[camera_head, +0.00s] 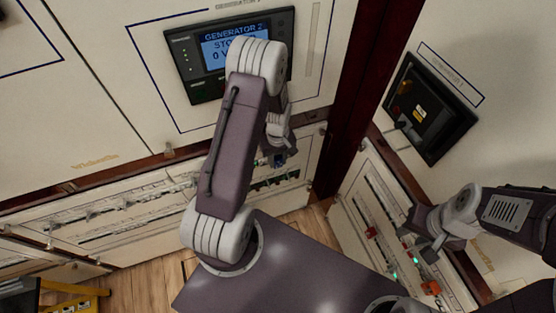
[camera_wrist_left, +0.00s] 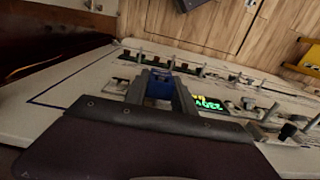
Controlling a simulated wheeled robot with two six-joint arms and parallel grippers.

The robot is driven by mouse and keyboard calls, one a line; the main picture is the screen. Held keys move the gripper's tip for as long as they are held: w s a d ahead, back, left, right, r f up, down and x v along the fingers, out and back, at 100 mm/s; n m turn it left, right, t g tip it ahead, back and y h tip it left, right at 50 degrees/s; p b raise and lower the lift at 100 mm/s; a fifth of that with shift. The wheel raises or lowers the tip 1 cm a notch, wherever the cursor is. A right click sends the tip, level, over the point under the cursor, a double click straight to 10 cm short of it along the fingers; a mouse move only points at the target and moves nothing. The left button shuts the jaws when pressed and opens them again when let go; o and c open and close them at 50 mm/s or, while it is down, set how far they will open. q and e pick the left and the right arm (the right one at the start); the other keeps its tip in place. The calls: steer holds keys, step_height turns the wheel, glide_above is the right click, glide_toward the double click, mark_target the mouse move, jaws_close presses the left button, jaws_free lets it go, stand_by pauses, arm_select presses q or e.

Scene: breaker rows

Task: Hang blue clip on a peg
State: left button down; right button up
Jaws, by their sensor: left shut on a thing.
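A blue clip (camera_wrist_left: 160,88) is between the fingers of my left gripper (camera_wrist_left: 158,84) in the left wrist view. The gripper is shut on it, in front of the low breaker panel. In the head view, the left gripper (camera_head: 279,154) is partly hidden behind its own arm, and only a small dark blue bit of the clip (camera_head: 280,160) shows. Several short grey pegs (camera_wrist_left: 203,70) stick out along the panel in the wrist view. I cannot tell whether the clip touches a peg. My right gripper (camera_head: 427,246) is beside the right-hand panel; its fingers are unclear.
A green lit readout (camera_wrist_left: 208,103) is just right of the clip. The generator display (camera_head: 235,47) is on the wall above. Red pieces (camera_head: 371,233) and green lights are on the right-hand panel. A yellow step (camera_head: 75,297) stands at lower left on the wooden floor (camera_head: 150,287).

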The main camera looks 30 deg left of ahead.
arm_select(q)
steer(key=c, duration=1)
jaws_free()
steer(key=shift+w+a+r, duration=0.1)
steer(key=shift+w+r, duration=0.05)
steer(key=shift+w, duration=0.1)
steer(key=shift+o, duration=0.2)
